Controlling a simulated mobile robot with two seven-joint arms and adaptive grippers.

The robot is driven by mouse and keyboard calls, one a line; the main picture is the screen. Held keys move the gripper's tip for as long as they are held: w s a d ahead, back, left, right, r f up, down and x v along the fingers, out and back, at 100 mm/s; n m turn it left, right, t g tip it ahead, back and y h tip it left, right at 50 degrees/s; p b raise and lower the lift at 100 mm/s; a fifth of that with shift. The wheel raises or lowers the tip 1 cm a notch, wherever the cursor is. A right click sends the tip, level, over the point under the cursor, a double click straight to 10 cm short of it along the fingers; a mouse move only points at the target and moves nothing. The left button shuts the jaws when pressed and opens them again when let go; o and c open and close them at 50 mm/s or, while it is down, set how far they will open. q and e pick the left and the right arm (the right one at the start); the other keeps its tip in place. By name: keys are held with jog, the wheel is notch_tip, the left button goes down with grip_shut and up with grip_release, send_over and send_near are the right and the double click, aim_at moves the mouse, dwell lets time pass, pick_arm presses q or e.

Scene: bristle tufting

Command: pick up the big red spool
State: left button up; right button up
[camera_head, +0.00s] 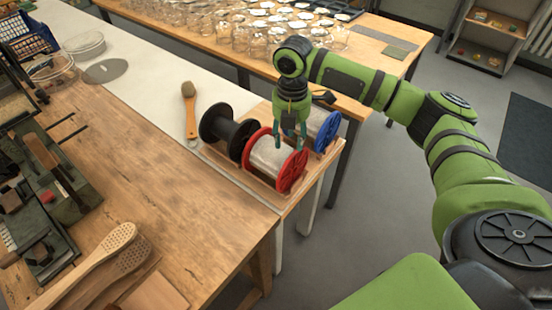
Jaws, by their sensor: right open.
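The big red spool (271,158) lies on its side in a wooden tray (240,177) at the table's right corner. It has red flanges and pale wound material. A black spool (226,129) lies to its left and a blue spool (322,127) to its right. My right gripper (291,142) points down above the red spool, near its right side, between it and the blue spool. Its fingers are open and partly overlap the spools. I cannot tell whether they touch the red spool. My left gripper is not in view.
A brush (190,108) with a wooden handle lies left of the black spool. Wooden brush bodies (113,250) lie at the front of the bench. Tools and blocks crowd the left side. Many glass jars (250,37) stand on the back table. The bench middle (180,195) is clear.

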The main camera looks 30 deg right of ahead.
aim_at(294, 152)
jog(key=shift+w+d+r, duration=0.1)
jog(key=shift+d+r, duration=0.05)
jog(key=shift+d, duration=0.4)
notch_tip(294, 152, down, 6)
jog(key=p, duration=0.3)
jog(key=shift+d+r, duration=0.15)
jog(key=shift+r, duration=0.1)
jog(key=shift+f, duration=0.45)
grip_shut()
jog(key=shift+r, duration=0.1)
